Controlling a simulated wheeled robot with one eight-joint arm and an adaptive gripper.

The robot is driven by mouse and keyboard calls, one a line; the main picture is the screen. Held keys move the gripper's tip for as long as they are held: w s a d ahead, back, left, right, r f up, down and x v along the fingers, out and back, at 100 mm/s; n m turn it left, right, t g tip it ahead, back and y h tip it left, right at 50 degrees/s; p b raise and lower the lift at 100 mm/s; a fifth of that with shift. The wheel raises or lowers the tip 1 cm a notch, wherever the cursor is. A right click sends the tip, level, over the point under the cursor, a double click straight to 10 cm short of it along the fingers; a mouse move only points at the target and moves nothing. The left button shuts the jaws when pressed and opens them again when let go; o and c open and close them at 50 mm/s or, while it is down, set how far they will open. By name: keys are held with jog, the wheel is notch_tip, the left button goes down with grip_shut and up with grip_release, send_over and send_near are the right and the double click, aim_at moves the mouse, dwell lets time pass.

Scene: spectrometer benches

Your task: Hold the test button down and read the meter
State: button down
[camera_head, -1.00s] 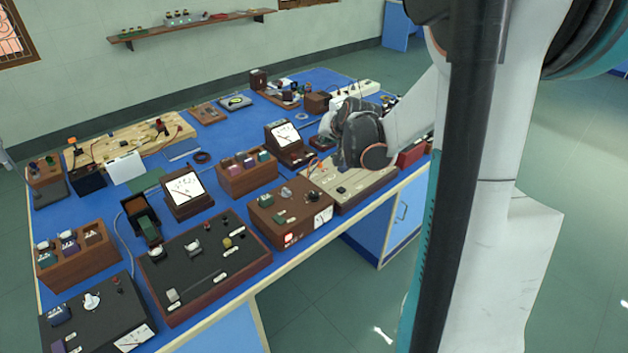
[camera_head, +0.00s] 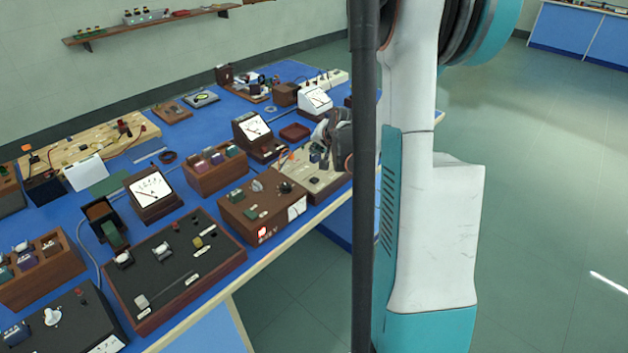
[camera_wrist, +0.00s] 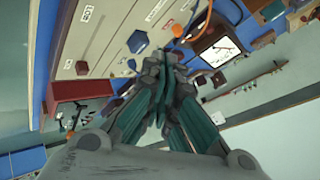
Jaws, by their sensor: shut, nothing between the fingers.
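My gripper (camera_head: 318,152) is over the cream panel (camera_head: 322,186) at the bench's front edge, partly hidden by my own dark column. In the wrist view my gripper (camera_wrist: 160,75) is shut and empty, its fingertips together close to the cream panel (camera_wrist: 110,22). A dark blue six-sided part (camera_wrist: 138,42) and a dark red round part (camera_wrist: 82,68) are on the panel near the fingertips; I cannot tell which is the test button or whether the fingers touch either. A white-faced meter (camera_wrist: 215,47) is beyond the fingertips; its reading is too small to tell.
A dark-cased meter (camera_head: 254,127) stands behind the cream panel, left of my gripper. A brown box with knobs (camera_head: 262,208) sits left of the panel. A wooden block with coloured parts (camera_head: 214,172) and a black panel (camera_head: 172,270) lie further left. The floor at right is open.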

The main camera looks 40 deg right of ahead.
aim_at(317, 179)
jog(key=shift+f+b, duration=3.05)
jog(key=shift+f, duration=1.3)
jog(key=shift+f+b, duration=0.4)
jog(key=shift+f+b, duration=0.4)
jog(key=shift+f, duration=0.05)
jog(key=shift+r, duration=0.15)
dwell(0.6)
jog(key=shift+r+p, duration=0.6)
jog(key=shift+r, duration=0.15)
jog(key=shift+r, duration=0.1)
jog(key=shift+r+p, duration=1.7)
jog(key=shift+r, duration=0.75)
